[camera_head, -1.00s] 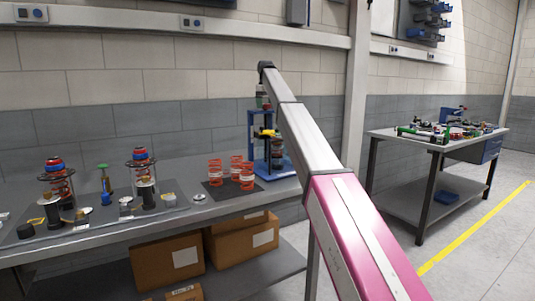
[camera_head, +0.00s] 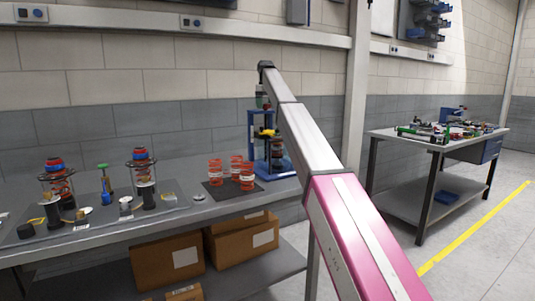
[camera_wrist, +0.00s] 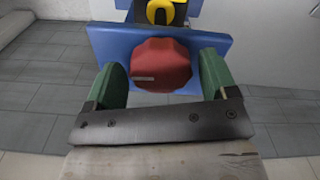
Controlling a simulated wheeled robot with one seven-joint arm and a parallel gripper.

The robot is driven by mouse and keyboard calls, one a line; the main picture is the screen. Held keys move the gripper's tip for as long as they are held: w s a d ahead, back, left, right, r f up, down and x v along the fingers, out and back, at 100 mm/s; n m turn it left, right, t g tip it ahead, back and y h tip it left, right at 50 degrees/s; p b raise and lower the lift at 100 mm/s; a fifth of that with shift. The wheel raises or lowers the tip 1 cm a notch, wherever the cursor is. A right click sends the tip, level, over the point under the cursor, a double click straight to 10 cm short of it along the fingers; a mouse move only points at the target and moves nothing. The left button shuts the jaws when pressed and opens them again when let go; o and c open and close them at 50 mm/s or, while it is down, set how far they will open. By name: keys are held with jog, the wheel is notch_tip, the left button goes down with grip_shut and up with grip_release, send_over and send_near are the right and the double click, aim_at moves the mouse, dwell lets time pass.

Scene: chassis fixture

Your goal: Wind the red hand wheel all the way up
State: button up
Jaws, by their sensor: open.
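The red hand wheel (camera_wrist: 160,66) is in the middle of the wrist view, on the blue plate (camera_wrist: 103,45) of the press. The wheel is not clearly visible there.
Red springs (camera_head: 215,172) stand on a dark mat (camera_head: 213,192) left of the press. Two spring assemblies with red tops (camera_head: 54,163) stand farther left on the long bench (camera_head: 110,237). A second table (camera_head: 400,137) with loose parts stands at the right.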

jog(key=n, duration=3.2)
jog(key=shift+s, duration=0.1)
jog(key=c, duration=0.8)
jog(key=n, duration=0.4)
jog(key=shift+n, duration=0.4)
jog(key=shift+c, duration=0.2)
jog(key=n, duration=0.8)
jog(key=shift+n, duration=0.4)
jog(key=n, duration=0.4)
jog(key=o, duration=0.8)
